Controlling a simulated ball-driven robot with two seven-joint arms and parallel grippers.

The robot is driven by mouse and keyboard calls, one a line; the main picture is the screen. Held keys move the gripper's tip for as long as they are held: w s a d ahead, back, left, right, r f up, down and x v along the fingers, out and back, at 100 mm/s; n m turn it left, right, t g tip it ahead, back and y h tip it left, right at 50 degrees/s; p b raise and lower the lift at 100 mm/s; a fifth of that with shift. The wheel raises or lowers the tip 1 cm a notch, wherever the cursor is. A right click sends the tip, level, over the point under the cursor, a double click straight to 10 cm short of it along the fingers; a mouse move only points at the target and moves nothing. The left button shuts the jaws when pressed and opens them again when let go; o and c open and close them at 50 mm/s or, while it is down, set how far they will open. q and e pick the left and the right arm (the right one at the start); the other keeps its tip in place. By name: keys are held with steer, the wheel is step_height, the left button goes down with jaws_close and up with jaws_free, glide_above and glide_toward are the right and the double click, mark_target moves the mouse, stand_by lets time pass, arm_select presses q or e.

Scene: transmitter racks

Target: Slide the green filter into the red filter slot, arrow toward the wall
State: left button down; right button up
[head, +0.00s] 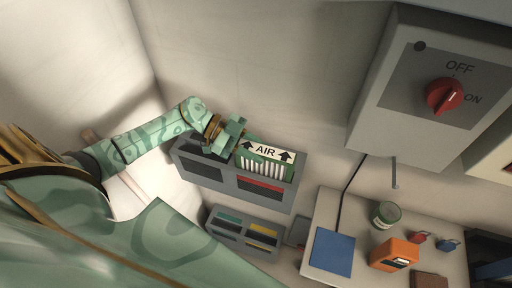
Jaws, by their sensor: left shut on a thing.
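The filter is over the right part of the grey wall housing (225,184). The red-marked slot (260,185) shows just below the filter's lower edge. I cannot tell whether the filter is in the slot or just above it. The fingertips are partly hidden by the gripper body. My right gripper is not in view.
A lower grey rack (243,240) has green and yellow marked slots. A table (322,208) at right holds a blue book (331,252), a green can (385,215) and an orange device (394,254). A switch box (432,80) with a red knob hangs upper right.

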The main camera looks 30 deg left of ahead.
arm_select(q)
steer(key=shift+f+b, duration=0.45)
steer(key=shift+f, duration=0.4)
steer(key=c, duration=0.9)
jaws_free()
steer(key=shift+r, duration=0.15)
steer(key=shift+r+p, duration=0.35)
steer(key=shift+p, duration=0.15)
step_height(320, 180, up, 3)
steer(key=p, duration=0.3)
steer(key=shift+r, duration=0.1)
steer(key=shift+s+d+r+p, duration=1.35)
steer(key=shift+s+p, duration=0.65)
steer(key=shift+p, duration=1.4)
steer(key=shift+s+d+r+p, duration=1.1)
steer(key=shift+s+r+p, duration=0.7)
steer(key=shift+p, duration=1.55)
steer(key=shift+s+d+r+p, duration=1.25)
steer(key=shift+s+p, duration=0.95)
steer(key=shift+p, duration=1.2)
